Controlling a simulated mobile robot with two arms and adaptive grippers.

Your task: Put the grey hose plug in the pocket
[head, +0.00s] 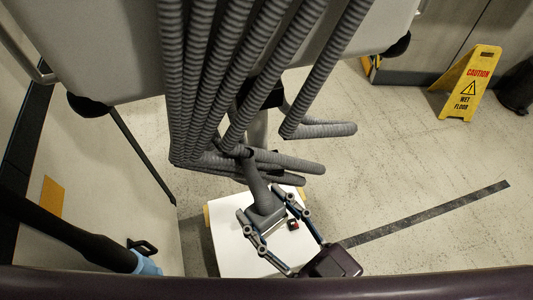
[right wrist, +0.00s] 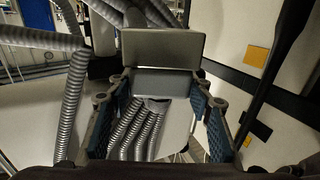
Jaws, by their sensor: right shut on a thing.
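The grey hose plug (head: 262,199) is a dark grey piece with a flared end, below the bundle of ribbed hoses in the head view. My right gripper (head: 262,203) reaches up from the lower right, with one finger on each side of it, shut on it. In the right wrist view a grey block (right wrist: 165,82) lies between the two blue-padded fingers of the right gripper (right wrist: 162,85), with a paler grey block (right wrist: 162,47) just above. I cannot make out the pocket clearly.
Several grey ribbed hoses (head: 225,90) hang close above the right gripper. A white surface (head: 232,250) lies below it, with a small red and black item (head: 293,225). A yellow wet-floor sign (head: 470,85) stands at the upper right. The floor at right is mostly clear.

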